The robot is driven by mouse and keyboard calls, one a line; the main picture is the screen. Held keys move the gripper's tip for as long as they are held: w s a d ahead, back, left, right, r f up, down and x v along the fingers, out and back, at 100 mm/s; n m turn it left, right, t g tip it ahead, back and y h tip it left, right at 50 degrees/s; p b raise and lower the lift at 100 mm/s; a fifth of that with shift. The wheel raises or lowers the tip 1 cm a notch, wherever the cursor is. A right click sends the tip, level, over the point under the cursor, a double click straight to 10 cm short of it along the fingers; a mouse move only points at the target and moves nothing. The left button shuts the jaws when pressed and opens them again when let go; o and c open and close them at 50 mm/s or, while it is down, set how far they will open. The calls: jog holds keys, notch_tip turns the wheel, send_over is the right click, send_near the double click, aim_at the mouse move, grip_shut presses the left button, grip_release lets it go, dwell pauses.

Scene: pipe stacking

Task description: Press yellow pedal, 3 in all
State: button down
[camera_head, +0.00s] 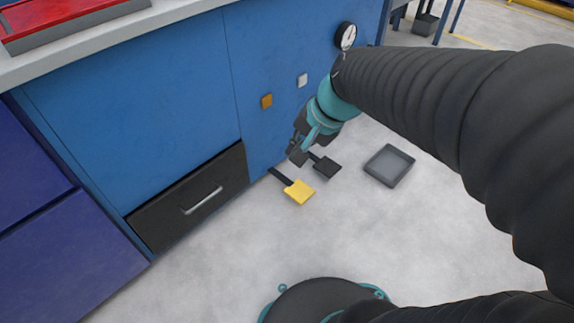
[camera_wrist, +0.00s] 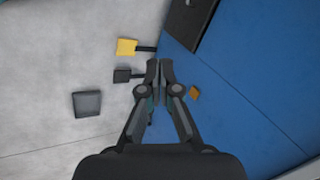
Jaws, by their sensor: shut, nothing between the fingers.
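The yellow pedal (camera_head: 299,191) sticks out on a dark arm from the base of the blue cabinet, just above the floor. It also shows in the wrist view (camera_wrist: 127,47), up and to the left of the fingertips. A black pedal (camera_head: 326,167) sits to its right, and in the wrist view (camera_wrist: 122,76) it lies left of the fingers. My gripper (camera_head: 296,153) is shut and empty. In the head view it appears above the yellow pedal and near the black one, apart from the yellow pedal. Its fingertips (camera_wrist: 160,64) are together in the wrist view.
The blue cabinet (camera_head: 185,85) carries an orange button (camera_head: 266,101), a white button (camera_head: 302,80), a gauge (camera_head: 346,36) and a dark drawer (camera_head: 190,200) with a handle. A grey tray (camera_head: 389,166) lies on the floor to the right. The floor before the pedals is clear.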

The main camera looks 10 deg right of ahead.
jog(key=s+d+r+n+t+h, duration=0.1)
jog(key=s+d+n+h, duration=0.1)
jog(key=s, duration=0.3)
jog(key=s+d+r+n+h, duration=0.1)
jog(key=s+d+n, duration=0.2)
jog(key=s, duration=0.3)
jog(key=shift+d+r+n+t+h, duration=0.3)
jog(key=shift+n+t+h, duration=0.1)
jog(key=shift+n, duration=0.5)
jog(key=shift+a, duration=0.1)
